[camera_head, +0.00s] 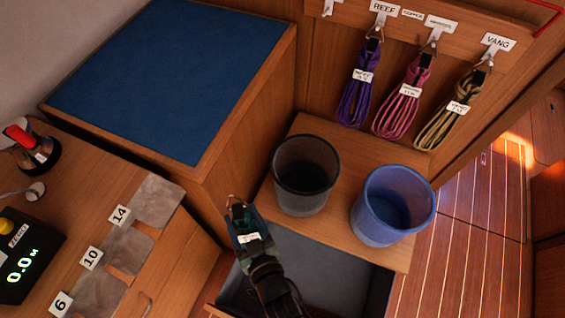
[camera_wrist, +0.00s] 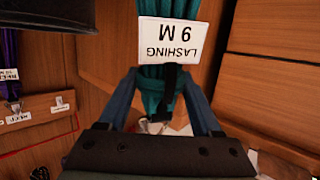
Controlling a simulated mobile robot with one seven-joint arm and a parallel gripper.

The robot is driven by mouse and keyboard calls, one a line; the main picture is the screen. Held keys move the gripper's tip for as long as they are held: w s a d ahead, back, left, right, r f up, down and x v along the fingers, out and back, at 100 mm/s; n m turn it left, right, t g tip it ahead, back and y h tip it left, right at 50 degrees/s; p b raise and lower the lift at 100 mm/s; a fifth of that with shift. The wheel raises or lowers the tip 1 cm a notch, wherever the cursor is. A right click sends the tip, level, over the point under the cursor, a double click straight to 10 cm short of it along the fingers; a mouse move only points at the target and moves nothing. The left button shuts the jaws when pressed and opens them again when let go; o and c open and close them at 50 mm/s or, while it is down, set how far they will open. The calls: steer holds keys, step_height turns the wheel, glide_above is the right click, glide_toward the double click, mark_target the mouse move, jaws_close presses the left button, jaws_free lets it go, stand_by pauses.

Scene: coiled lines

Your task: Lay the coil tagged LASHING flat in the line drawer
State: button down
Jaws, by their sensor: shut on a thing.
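The teal LASHING coil (camera_wrist: 150,90) hangs in my gripper (camera_wrist: 165,78), and its white tag reads LASHING 9 M, upside down in the wrist view. In the head view the coil (camera_head: 238,222) shows a metal ring at its upper end. My gripper (camera_head: 262,256) is shut on the coil, near its tag. The open line drawer (camera_head: 345,280) has a grey floor, and the coil is above its left part in the picture. My gripper and arm hide part of the drawer. The lower end of the coil is hidden.
A black bin (camera_head: 305,175) and a blue bin (camera_head: 393,205) stand on the wooden ledge right behind the drawer. Purple, pink and olive coils (camera_head: 401,95) hang from labelled hooks above. A counter with numbered grey pads (camera_head: 125,248) lies left. The visible drawer floor looks bare.

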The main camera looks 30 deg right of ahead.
steer(key=s+d+f+n+g+b, duration=0.25)
steer(key=f+g+b, duration=0.2)
steer(key=f, duration=0.25)
steer(key=s+d+f+n+g+b, duration=0.25)
steer(key=f+g+b, duration=0.2)
steer(key=f, duration=0.25)
steer(key=s+d+f+n+g+b, duration=0.2)
steer(key=f+n+g+b, duration=0.1)
steer(key=f+g, duration=0.3)
steer(key=shift+t+h, duration=0.3)
steer(key=f+b, duration=2.5)
steer(key=f, duration=0.8)
steer(key=shift+a, duration=0.2)
jaws_free()
steer(key=shift+s, duration=0.1)
